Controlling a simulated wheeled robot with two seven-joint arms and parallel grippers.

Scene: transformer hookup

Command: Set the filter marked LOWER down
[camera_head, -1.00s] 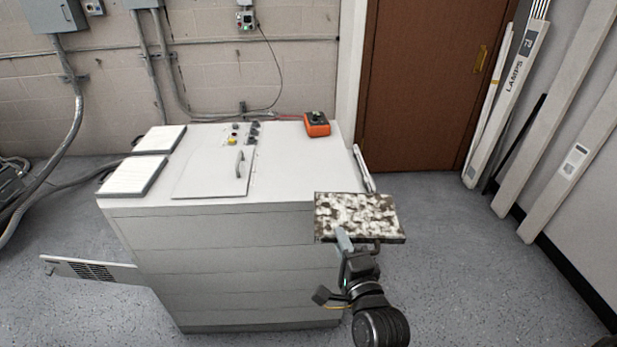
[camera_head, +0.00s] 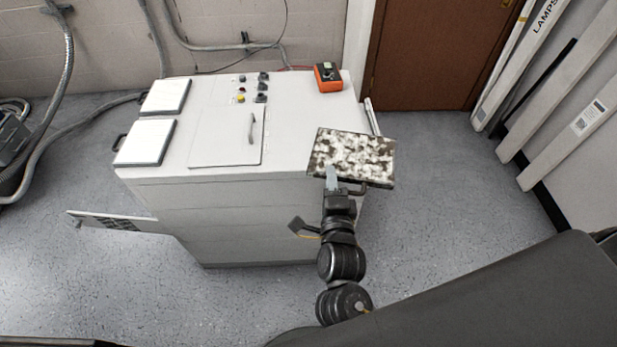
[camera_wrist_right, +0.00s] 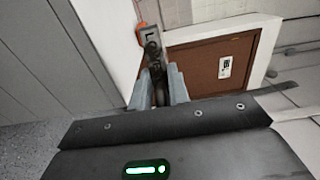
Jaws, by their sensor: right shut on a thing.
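A flat filter (camera_head: 352,156) with a mottled, dirty black-and-white face is held out at the right end of the white cabinet in the head view. A dark handle shows at its near edge. My right gripper (camera_head: 333,180) is shut on the filter at that near edge. In the right wrist view, the fingers (camera_wrist_right: 159,88) close around a dark handle, with a small plate (camera_wrist_right: 151,36) bearing an L-like mark beyond it. I cannot read the word LOWER. The filter appears clear of the cabinet top and slightly tilted. My left gripper is out of view.
The cabinet top (camera_head: 295,115) carries two clean white filters (camera_head: 146,141) (camera_head: 166,96) at left and an orange box (camera_head: 328,77) at the back right. An open panel (camera_head: 112,222) juts out low left. Floor right of the cabinet (camera_head: 440,190) is clear.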

